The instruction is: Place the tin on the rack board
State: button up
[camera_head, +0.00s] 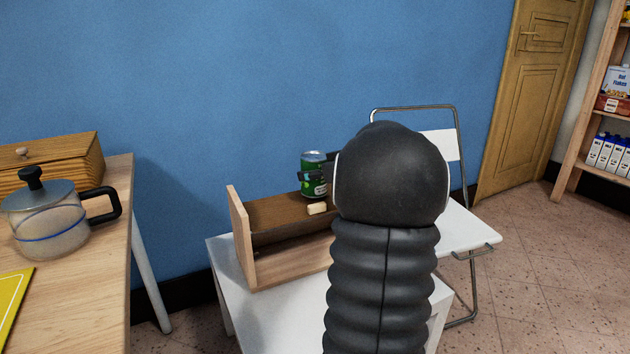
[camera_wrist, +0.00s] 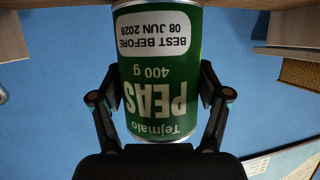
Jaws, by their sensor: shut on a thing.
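The tin (camera_head: 315,187) is a green can of peas with a silver lid. It is upright at the back of the wooden rack in the head view. In the wrist view the tin (camera_wrist: 160,72) fills the middle, its label upside down. My gripper (camera_wrist: 160,92) is shut on the tin, one finger on each side. The rack board (camera_head: 272,214) is brown wood with a raised side panel on the left. The tin's base is at or very near the board; I cannot tell if it touches. My arm hides the rack's right part.
The rack stands on a white table (camera_head: 225,255). A folding chair (camera_head: 458,150) stands behind to the right. A glass pot (camera_head: 48,225) stands on the left table. The board's left part is clear.

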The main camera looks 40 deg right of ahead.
jog(key=shift+f, duration=0.55)
jog(key=shift+f, duration=0.15)
jog(key=o, duration=1.6)
